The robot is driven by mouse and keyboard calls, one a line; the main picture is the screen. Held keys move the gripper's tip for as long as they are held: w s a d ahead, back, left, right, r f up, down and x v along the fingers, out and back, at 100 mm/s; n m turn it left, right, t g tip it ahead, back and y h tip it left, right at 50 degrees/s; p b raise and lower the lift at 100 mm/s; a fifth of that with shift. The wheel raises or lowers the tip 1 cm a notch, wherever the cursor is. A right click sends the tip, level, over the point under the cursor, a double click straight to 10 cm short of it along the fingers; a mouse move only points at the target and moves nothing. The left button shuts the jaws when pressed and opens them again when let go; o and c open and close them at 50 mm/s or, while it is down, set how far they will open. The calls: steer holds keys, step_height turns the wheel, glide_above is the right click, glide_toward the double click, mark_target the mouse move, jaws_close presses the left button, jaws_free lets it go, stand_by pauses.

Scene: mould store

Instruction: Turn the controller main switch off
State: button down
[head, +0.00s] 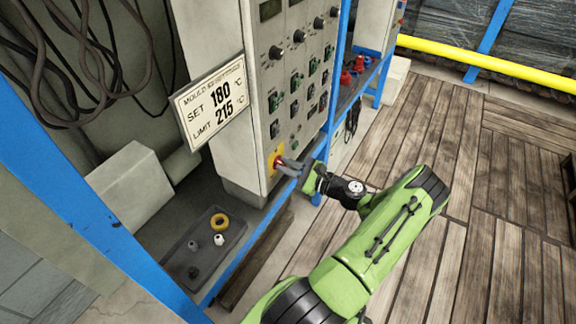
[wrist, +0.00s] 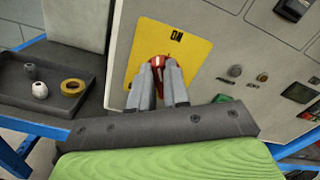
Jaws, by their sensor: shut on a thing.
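The controller (head: 258,110) is a tall light-grey cabinet with several dials and green switches on its front. Its main switch is a red knob (wrist: 157,62) on a yellow plate (wrist: 190,48) at the lower front corner. The word ON shows at the top of the plate in the wrist view; other markings are hidden behind the fingers. My gripper (wrist: 159,75) is shut on the red knob, with a grey finger on either side. In the head view, my gripper (head: 285,163) reaches the yellow plate from the right, and the knob is mostly hidden.
A dark tray (head: 183,262) with a yellow ring (head: 220,222) and small fittings stands on the shelf left of the controller. A sign (head: 211,101) reads SET 180, LIMIT 215. Blue frame posts (head: 95,215) stand close by. The wooden floor at right is open.

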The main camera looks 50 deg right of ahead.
steer(key=n+b, duration=0.1)
steer(key=n, duration=0.3)
steer(key=f+n+b, duration=0.1)
steer(key=n, duration=0.3)
steer(key=n+b, duration=0.2)
steer(key=n, duration=0.2)
steer(key=shift+a+f, duration=0.15)
steer(key=shift+a, duration=0.2)
steer(key=c, duration=1.1)
jaws_free()
steer(key=shift+s, duration=0.1)
steer(key=s+d+p, duration=0.1)
steer(key=s+p, duration=0.1)
steer(key=s, duration=1.3)
steer(key=shift+s+d, duration=0.25)
steer(key=shift+s, duration=0.05)
